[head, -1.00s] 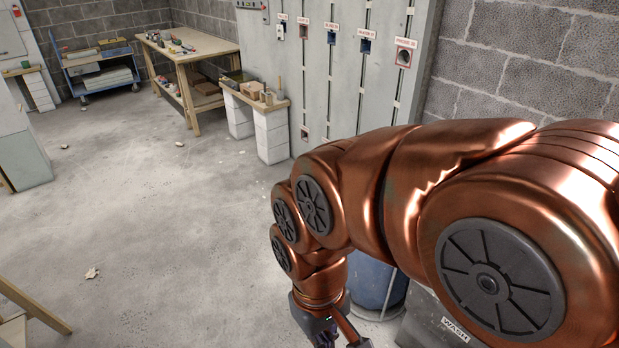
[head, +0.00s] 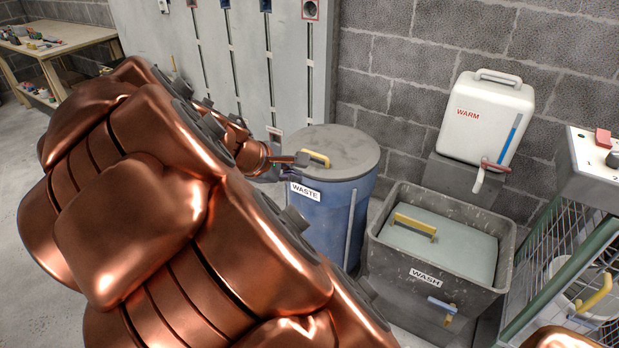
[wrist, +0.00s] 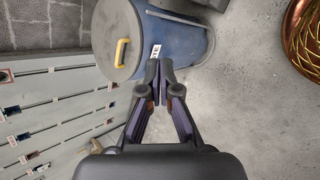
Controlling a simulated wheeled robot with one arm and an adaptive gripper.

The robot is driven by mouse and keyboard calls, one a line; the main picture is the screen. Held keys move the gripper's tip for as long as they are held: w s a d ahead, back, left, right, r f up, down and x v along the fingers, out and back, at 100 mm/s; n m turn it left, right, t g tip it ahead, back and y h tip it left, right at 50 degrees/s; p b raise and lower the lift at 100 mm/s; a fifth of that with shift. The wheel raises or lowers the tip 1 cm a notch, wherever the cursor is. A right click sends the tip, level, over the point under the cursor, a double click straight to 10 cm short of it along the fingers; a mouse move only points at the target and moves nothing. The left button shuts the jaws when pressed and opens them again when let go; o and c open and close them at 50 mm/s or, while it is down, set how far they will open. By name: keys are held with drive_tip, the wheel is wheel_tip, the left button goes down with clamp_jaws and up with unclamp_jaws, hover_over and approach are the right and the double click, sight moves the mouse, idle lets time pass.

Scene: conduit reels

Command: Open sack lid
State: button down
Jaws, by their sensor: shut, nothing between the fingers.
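No sack is labelled in view. A blue bin marked WASTE (head: 322,209) stands by the wall with a round grey lid (head: 345,150) on it. The lid has a yellow handle (head: 316,157). In the wrist view the lid (wrist: 112,42) and its handle (wrist: 121,52) are at upper left. My gripper (head: 292,166) is at the bin's left edge, close to the handle; whether it touches cannot be told. In the wrist view my gripper (wrist: 159,76) has its fingers together and empty, over the bin's rim area, apart from the handle.
A grey WASH tub (head: 440,276) with a pale green yellow-handled lid (head: 462,243) stands right of the bin. A white WARM container (head: 483,118) sits behind it. A wire rack (head: 570,262) is at far right. A workbench (head: 60,42) stands at far left.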

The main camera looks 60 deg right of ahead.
drive_tip(key=w+d+f+n+h+b, duration=0.2)
drive_tip(key=w+d+f+n+b, duration=0.1)
drive_tip(key=d, duration=0.2)
drive_tip(key=w+d+f+n+h+b, duration=0.2)
drive_tip(key=w+d+f+n+b, duration=0.1)
drive_tip(key=d, duration=0.3)
drive_tip(key=n+t+h+b, duration=0.1)
drive_tip(key=n+t+b, duration=0.1)
drive_tip(key=n+b, duration=0.5)
approach(312, 169)
drive_tip(key=shift+n, duration=0.9)
drive_tip(key=shift+w+d+f, duration=0.1)
drive_tip(key=shift+d+f, duration=0.1)
drive_tip(key=shift+d, duration=1.35)
drive_tip(key=shift+d+f, duration=0.15)
drive_tip(key=shift+d, duration=1.4)
drive_tip(key=shift+w+d+f, duration=0.1)
drive_tip(key=shift+d+f, duration=0.1)
drive_tip(key=shift+d, duration=1.3)
drive_tip(key=shift+r, duration=0.1)
